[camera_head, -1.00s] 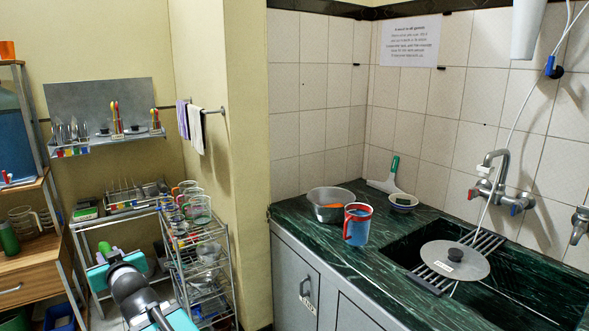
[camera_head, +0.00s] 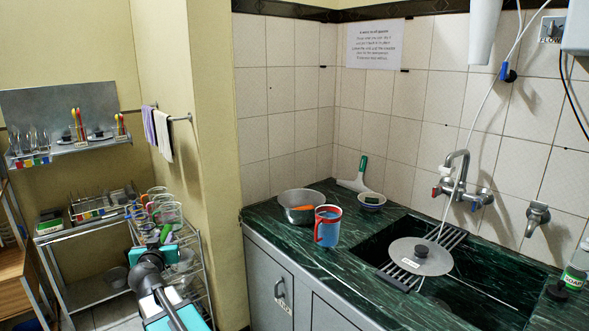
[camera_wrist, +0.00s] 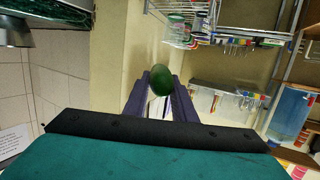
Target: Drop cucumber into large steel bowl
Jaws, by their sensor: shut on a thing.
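The green cucumber (camera_wrist: 161,82) is held between the two fingers of my gripper (camera_wrist: 158,98) in the wrist view, its rounded end pointing away from me. In the head view my gripper (camera_head: 156,250) is at the lower left, in front of the wire rack, with a bit of the green cucumber (camera_head: 166,233) showing at its tip. The large steel bowl (camera_head: 297,217) stands on the green marble counter, right of and apart from my gripper. An orange carrot-like thing (camera_head: 302,208) lies in it.
A small bowl (camera_head: 371,202) and a squeegee (camera_head: 354,181) are behind. The sink with a round lid (camera_head: 420,257) is to the right. A wall corner (camera_head: 214,150) stands between rack and counter.

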